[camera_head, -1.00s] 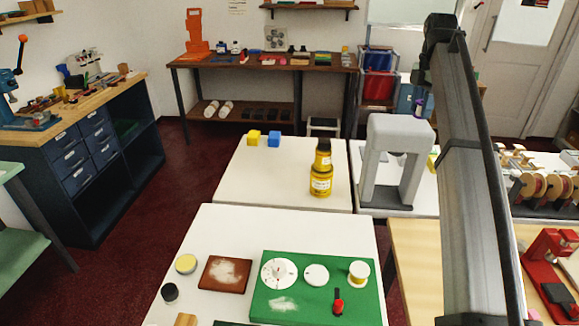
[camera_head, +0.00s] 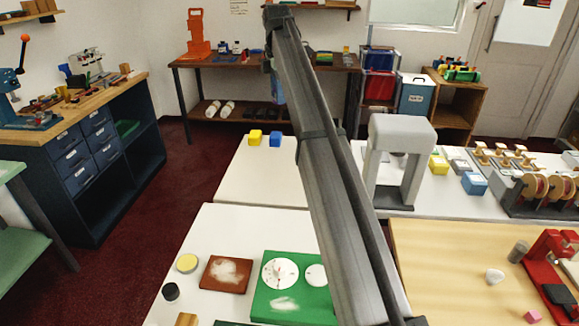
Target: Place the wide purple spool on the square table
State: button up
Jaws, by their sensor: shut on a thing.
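My arm crosses the view from the bottom right to the top middle. My gripper (camera_head: 268,66) is small at its far end and mostly hidden behind the arm. A bluish-purple thing (camera_head: 277,90) shows just below it, apparently the purple spool held in the air; its shape is partly covered. A second white table (camera_head: 215,225) is nearer. I cannot tell for sure which is the square table.
A grey arch-shaped stand (camera_head: 400,130) is right of the arm. The near table carries a green board (camera_head: 262,310) and a brown board (camera_head: 226,274). A wooden table (camera_head: 450,250) is at right. The left part of the farther white table is bare; my arm hides its right part.

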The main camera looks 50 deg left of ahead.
jog(key=s+a, duration=0.4)
send_near(267, 195)
jog(key=shift+a+f, duration=0.15)
jog(key=shift+f, duration=2.9)
jog(key=shift+f, duration=0.1)
jog(key=o, duration=1)
jog(key=shift+o, duration=0.2)
notch_tip(267, 195, up, 12)
